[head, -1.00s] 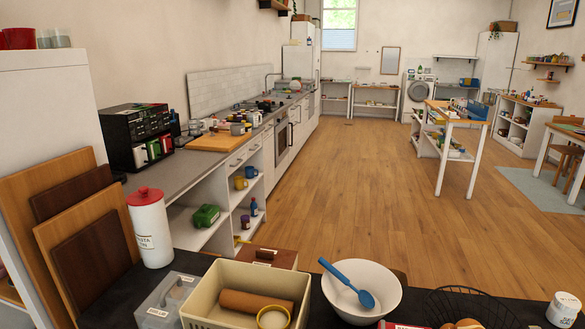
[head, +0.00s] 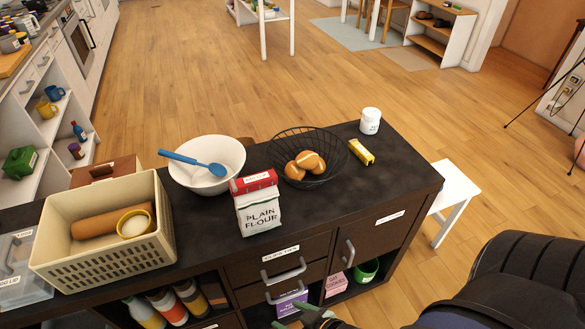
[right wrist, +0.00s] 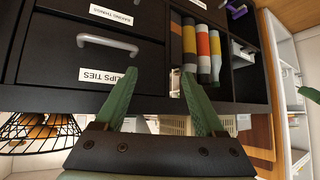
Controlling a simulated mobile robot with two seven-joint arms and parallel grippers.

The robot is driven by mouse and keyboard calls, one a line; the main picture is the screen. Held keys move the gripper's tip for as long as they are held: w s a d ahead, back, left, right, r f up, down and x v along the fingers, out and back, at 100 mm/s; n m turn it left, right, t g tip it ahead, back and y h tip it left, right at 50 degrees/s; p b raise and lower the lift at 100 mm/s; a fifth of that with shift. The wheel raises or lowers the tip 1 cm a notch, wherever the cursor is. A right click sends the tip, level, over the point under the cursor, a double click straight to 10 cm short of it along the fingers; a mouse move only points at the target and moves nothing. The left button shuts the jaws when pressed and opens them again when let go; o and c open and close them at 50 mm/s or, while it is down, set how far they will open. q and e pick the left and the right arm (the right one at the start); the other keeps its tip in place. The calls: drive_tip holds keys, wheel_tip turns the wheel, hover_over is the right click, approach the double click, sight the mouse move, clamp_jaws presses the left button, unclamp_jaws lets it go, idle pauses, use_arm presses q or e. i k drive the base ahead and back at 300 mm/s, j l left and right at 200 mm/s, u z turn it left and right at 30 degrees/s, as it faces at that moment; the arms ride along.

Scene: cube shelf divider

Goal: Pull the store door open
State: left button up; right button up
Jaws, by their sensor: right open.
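The dark door (head: 372,240) is at the right end of the black kitchen unit in the head view. It looks shut, with a grey bar handle (head: 349,252) near its left edge and a white label too small to read. My right gripper (head: 312,312) shows at the bottom of the head view, low in front of the unit, left of and below that handle. In the right wrist view its green fingers (right wrist: 161,76) are spread with nothing between them. I cannot make out the door in that view. My left gripper is not in view.
Labelled drawers with grey handles (head: 285,274) sit left of the door. Below are open shelves with bottles (head: 166,306), a pink box (head: 336,285) and a green bowl (head: 367,270). A white stool (head: 452,190) stands at the unit's right end.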

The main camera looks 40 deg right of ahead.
sight(361, 240)
drive_tip(key=z, duration=1.9)
